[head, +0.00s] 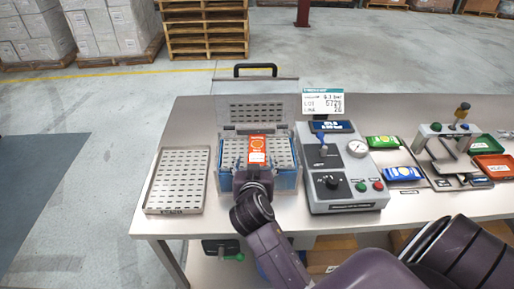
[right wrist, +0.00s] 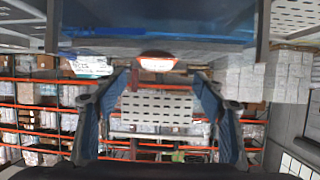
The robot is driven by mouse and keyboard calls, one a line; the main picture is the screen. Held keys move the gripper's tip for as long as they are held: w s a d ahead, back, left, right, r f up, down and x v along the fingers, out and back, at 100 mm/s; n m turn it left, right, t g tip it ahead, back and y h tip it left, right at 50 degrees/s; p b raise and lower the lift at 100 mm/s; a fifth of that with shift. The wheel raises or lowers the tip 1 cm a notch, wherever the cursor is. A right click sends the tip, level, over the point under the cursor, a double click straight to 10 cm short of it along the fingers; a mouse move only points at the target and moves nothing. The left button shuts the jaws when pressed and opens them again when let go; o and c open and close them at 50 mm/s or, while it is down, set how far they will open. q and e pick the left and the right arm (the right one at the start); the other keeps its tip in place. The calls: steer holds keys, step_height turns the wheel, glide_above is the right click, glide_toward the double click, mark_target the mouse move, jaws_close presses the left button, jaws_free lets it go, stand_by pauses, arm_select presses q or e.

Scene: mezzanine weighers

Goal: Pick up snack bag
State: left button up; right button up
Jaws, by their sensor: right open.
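An orange snack bag (head: 257,150) with a white label lies on the perforated plate in the open clear chamber (head: 289,180), which has blue lower walls. My right gripper (head: 254,172) is at the chamber's front edge, just in front of the bag's near end, and its fingertips are hard to make out there. In the right wrist view the right gripper (right wrist: 160,85) has its fingers spread wide with nothing between them. An orange and white patch, apparently the bag (right wrist: 157,63), shows ahead of the fingers near the top. My left gripper is out of view.
The chamber's lid (head: 263,92) stands raised behind it. A perforated tray (head: 180,178) is at left; a grey control box (head: 342,180) with gauge and knobs is close at right. Green (head: 383,142), blue (head: 402,174) and red (head: 492,166) packets lie farther right.

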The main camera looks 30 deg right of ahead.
mark_target(257, 157)
steer(key=shift+p+x, duration=0.35)
steer(key=shift+x, duration=0.45)
steer(key=x, duration=0.1)
steer(key=p+x, duration=0.1)
steer(key=x, duration=0.1)
steer(key=shift+d+f, duration=0.35)
steer(key=shift+f, duration=0.05)
steer(key=shift+w+d+f, duration=0.1)
steer(key=shift+w+f, duration=0.1)
steer(key=shift+w, duration=0.05)
steer(key=shift+s, duration=0.1)
steer(key=shift+c, duration=1.2)
steer(key=c, duration=1)
steer(key=shift+r+p, duration=0.15)
steer(key=shift+p, duration=0.2)
